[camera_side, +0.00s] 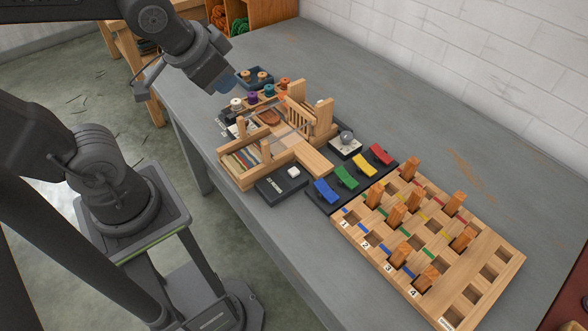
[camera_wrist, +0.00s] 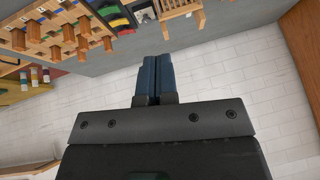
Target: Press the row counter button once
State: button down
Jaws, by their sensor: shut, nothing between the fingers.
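A flat dark box, which looks like the row counter (camera_side: 275,187), lies on the grey table in front of the small wooden loom (camera_side: 238,180). A white square button (camera_side: 293,172) stands up from its right part. My gripper (camera_side: 224,86) is raised near the far left part of the table, well apart from the box. In the wrist view its two blue fingers (camera_wrist: 154,78) are shut together with nothing between them. I cannot make out the box or its button in the wrist view.
A dark pad with blue, green, yellow and red levers (camera_side: 350,172) and a wooden peg board (camera_side: 480,255) lie to the right. Several spools (camera_side: 253,97) stand behind the loom. The table's front edge is clear.

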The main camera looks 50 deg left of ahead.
jog(key=w+a+f+m+t+y, duration=0.1)
jog(key=w+a+f+m, duration=0.1)
jog(key=w, duration=0.3)
jog(key=m+h, duration=0.6)
jog(key=m, duration=0.5)
send_over(295, 172)
notch_tip(295, 172, down, 14)
jog(key=f, duration=0.1)
jog(key=shift+r, duration=0.25)
jog(key=shift+f, duration=0.1)
jog(key=shift+y, duration=0.3)
jog(key=shift+f, duration=4.3)
jog(key=shift+f, duration=0.1)
jog(key=shift+f, duration=0.3)
jog(key=shift+f, duration=0.2)
